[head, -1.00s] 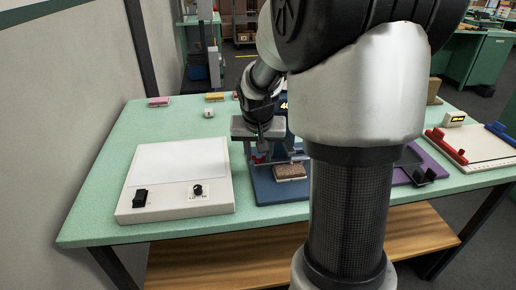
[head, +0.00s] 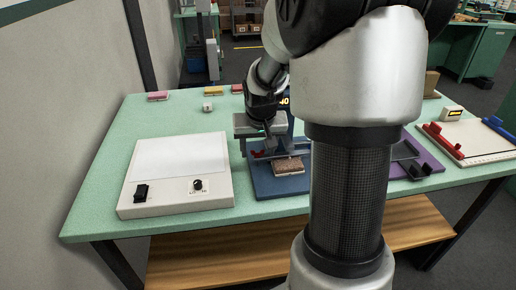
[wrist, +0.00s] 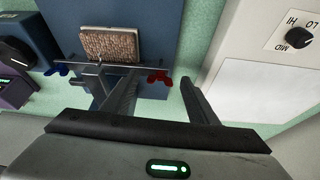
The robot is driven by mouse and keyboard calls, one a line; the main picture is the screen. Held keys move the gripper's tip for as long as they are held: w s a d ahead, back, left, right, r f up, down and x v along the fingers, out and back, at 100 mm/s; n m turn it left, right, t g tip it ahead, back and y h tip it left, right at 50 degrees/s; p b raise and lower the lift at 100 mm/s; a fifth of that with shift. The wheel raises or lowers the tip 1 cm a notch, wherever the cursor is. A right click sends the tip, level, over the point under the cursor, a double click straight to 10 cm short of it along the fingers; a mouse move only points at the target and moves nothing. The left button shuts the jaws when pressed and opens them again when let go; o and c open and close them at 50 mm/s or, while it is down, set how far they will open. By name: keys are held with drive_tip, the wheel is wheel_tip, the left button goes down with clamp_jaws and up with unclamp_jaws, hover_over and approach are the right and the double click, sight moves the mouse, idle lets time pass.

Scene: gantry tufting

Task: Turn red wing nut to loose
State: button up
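The red wing nut (wrist: 159,77) shows in the wrist view at the edge of the blue gantry base (wrist: 155,25), at one end of a thin metal bar. My gripper (wrist: 160,88) is open, with one finger on each side of the red wing nut and a gap to it on both sides. In the head view the red wing nut (head: 259,154) is just below my gripper (head: 258,142). A blue wing nut (wrist: 57,70) is at the bar's other end. A brown tufted block (wrist: 111,44) lies on the base.
A white panel (head: 178,205) with a black switch and a knob (head: 198,185) stands left of the gantry. A purple device (head: 425,168) and a white board (head: 475,143) with red and blue handles are to the right. Small coloured blocks sit along the back edge.

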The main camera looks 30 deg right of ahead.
drive_tip(key=p+v, duration=0.2)
drive_tip(key=v, duration=1.5)
drive_tip(key=shift+r+p, duration=0.35)
drive_tip(key=shift+p, duration=0.05)
drive_tip(key=shift+a+r, duration=0.1)
